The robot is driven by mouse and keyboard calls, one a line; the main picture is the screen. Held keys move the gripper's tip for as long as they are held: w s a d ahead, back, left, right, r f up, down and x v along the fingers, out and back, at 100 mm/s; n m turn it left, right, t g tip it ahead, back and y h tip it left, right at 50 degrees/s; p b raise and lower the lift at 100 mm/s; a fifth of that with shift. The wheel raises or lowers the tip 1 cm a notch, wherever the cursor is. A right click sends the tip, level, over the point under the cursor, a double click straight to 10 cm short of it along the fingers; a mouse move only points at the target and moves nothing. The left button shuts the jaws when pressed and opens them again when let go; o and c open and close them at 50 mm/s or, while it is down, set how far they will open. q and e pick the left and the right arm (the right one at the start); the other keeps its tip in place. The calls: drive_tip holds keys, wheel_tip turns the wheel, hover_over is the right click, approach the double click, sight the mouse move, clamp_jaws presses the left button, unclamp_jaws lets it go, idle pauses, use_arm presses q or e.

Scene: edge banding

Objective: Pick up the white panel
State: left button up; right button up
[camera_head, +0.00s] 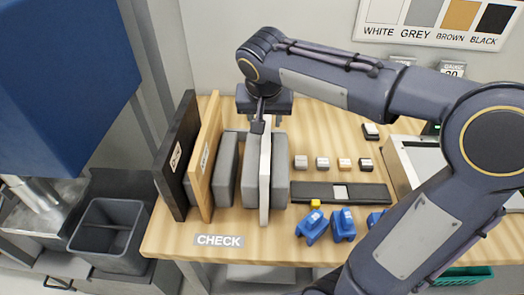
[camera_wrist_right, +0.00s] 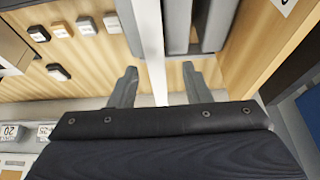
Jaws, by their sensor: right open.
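The white panel (camera_head: 265,180) stands on edge on the wooden table, between grey blocks (camera_head: 280,185), with the brown panel (camera_head: 203,158) and black panel (camera_head: 178,157) to its left. My right gripper (camera_head: 265,118) is over the far end of the white panel, pointing down. In the right wrist view the open fingers (camera_wrist_right: 161,86) are on either side of the thin white panel (camera_wrist_right: 152,45), with a gap visible on both sides. The panel's end nearest the wrist is hidden behind the gripper body. My left gripper is not in view.
Several small colour-sample blocks (camera_head: 322,163) and a dark strip holder (camera_head: 315,192) lie right of the panels. Blue clamp-like tools (camera_head: 312,227) are near the front edge. A grey bin (camera_head: 105,235) stands left of the table.

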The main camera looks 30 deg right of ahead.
drive_tip(key=shift+d+f, duration=0.25)
drive_tip(key=shift+f, duration=0.6)
drive_tip(key=p+x, duration=0.1)
drive_tip(key=x, duration=0.4)
drive_tip(key=shift+f, duration=0.1)
clamp_jaws()
idle(0.6)
